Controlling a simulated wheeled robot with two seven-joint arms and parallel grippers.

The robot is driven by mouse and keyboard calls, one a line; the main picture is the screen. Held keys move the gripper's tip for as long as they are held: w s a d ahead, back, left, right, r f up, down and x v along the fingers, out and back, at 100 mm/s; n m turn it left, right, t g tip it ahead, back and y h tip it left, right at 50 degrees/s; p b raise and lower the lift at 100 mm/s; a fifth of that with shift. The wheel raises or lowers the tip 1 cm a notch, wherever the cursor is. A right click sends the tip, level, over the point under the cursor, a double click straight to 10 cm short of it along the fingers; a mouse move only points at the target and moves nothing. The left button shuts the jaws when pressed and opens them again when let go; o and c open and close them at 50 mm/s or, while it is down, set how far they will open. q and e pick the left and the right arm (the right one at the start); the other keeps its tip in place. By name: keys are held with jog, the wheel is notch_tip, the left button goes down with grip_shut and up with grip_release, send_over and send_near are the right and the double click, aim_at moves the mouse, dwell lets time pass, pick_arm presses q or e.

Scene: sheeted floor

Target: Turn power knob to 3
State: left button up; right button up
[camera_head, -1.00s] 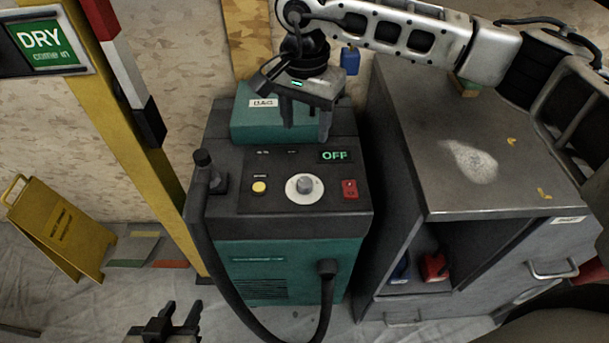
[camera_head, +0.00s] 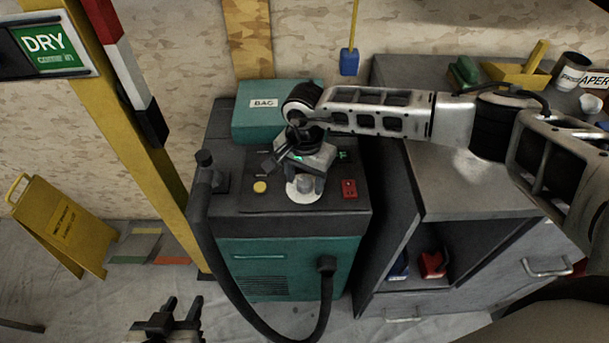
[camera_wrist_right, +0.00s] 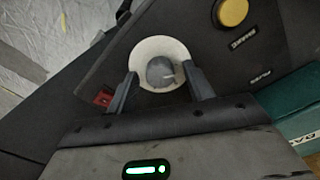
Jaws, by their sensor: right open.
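The power knob (camera_head: 304,184) is a grey knob on a white round dial (camera_head: 303,196) on the dark top panel of the green machine (camera_head: 290,262). In the right wrist view the knob (camera_wrist_right: 161,72) sits between the fingertips of my right gripper (camera_wrist_right: 163,82). The fingers are open, one on each side, with gaps to the knob. In the head view my right gripper (camera_head: 305,178) points down over the dial and hides most of the display. My left gripper (camera_head: 172,312) is at the bottom left, apart from the machine, with its fingers spread and empty.
A yellow button (camera_head: 260,187) and a red switch (camera_head: 349,188) flank the dial. A black hose (camera_head: 204,228) runs down the machine's left front. A grey cabinet (camera_head: 470,187) stands on the right. A yellow floor sign (camera_head: 62,228) is at left.

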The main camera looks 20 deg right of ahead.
jog(key=c, duration=1)
